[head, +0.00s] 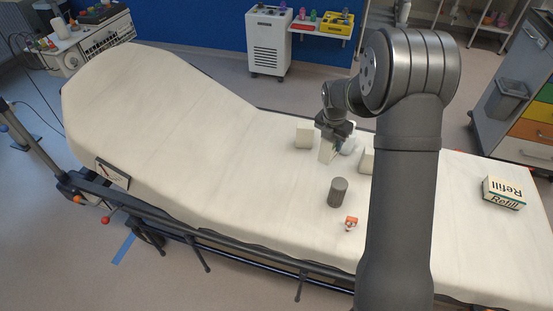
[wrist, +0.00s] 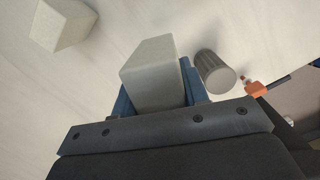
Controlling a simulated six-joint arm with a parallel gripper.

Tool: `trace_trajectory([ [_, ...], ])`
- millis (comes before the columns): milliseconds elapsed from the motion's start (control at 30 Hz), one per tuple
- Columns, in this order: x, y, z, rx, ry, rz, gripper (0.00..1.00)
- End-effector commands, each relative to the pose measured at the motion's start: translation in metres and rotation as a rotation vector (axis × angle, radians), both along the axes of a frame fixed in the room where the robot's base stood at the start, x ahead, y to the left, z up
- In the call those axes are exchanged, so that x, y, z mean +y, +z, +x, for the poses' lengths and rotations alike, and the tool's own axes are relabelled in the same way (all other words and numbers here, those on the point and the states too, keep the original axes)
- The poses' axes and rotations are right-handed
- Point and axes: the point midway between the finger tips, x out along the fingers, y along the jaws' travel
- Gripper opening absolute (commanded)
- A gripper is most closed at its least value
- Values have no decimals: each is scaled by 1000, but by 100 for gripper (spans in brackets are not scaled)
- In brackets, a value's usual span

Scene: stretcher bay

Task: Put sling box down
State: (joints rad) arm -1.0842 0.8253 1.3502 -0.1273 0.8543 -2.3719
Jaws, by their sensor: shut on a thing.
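My gripper (head: 334,140) is shut on a plain pale box, the sling box (head: 326,151), over the white stretcher mattress (head: 230,150). In the wrist view the sling box (wrist: 152,75) sits between the two blue fingers of my gripper (wrist: 157,92). No label shows on it. I cannot tell whether its underside touches the mattress. A similar pale block (head: 304,134) stands just left of it and also shows in the wrist view (wrist: 62,25). Another pale block (head: 366,161) is to its right, partly hidden by my arm.
A Refill box (head: 503,192) lies at the right. A dark rail (head: 210,225) runs along the front. The mattress's left part is clear.

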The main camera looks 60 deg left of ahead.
Motion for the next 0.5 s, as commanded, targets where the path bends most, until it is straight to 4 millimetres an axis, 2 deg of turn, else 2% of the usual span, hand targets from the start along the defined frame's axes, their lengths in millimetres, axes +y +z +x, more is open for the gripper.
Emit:
trace_trajectory([
  [500, 80, -63, -60, 1, 1, -1, 17],
])
